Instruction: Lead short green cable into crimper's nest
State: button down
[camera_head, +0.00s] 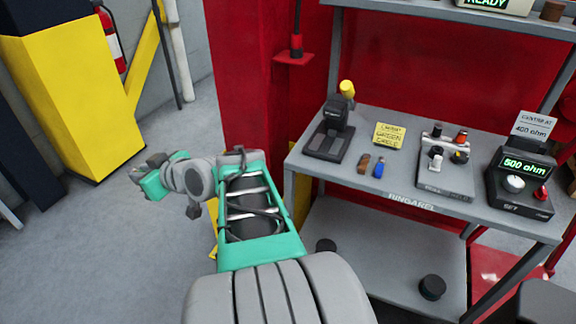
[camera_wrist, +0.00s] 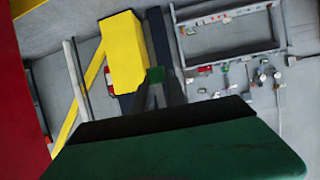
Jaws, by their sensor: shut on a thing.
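My gripper (camera_wrist: 156,92) shows in the wrist view as two dark fingers closed on a small green piece (camera_wrist: 155,74), which looks like the short green cable. Little of the piece shows beyond the fingertips. In the head view my arm reaches left, away from the bench, and its far end is too small to show the green piece. What looks like the crimper (camera_head: 330,132), a black device with a yellow-topped handle, stands at the bench's left end, well to the right of my gripper. Its nest cannot be made out.
The grey bench (camera_head: 290,158) also holds a yellow sign (camera_head: 389,136), brown and blue small parts (camera_head: 378,170), a fixture plate (camera_head: 445,180) and a meter reading 500 ohm (camera_head: 520,180). A yellow pillar (camera_head: 80,90) stands left.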

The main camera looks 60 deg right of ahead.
jog(key=s+d+f+m+g+h, duration=0.1)
jog(key=s+d+f+m+h, duration=0.2)
jog(key=d, duration=0.3)
jog(key=s+d+f+m+g+h, duration=0.1)
jog(key=s+d+f+m+h, duration=0.15)
jog(key=d, duration=0.35)
jog(key=s+d+f+m+g+h, duration=0.1)
jog(key=s+d+f+m+h, duration=0.1)
jog(key=d+m+h, duration=0.3)
jog(key=s+d+m+g+h, duration=0.1)
jog(key=s+d+m+g, duration=0.1)
jog(key=s+d, duration=0.2)
jog(key=s+d+m+g+h, duration=0.1)
jog(key=s+d+m+g, duration=0.1)
jog(key=s+d, duration=0.3)
jog(key=s+d+m+g+h, duration=0.1)
jog(key=s+d+g, duration=0.3)
jog(key=s, duration=0.6)
jog(key=shift+s+d+r+m+h, duration=0.25)
jog(key=shift+m+h, duration=0.1)
jog(key=shift+m, duration=0.3)
jog(key=shift+a+f+g, duration=0.1)
jog(key=shift+g, duration=0.2)
jog(key=shift+w+d+b, duration=0.25)
jog(key=shift+d+b, duration=0.25)
jog(key=shift+d, duration=0.95)
jog(key=shift+w+d+b, duration=0.2)
jog(key=shift+d+b, duration=0.25)
jog(key=shift+d, duration=0.95)
jog(key=shift+b, duration=0.8)
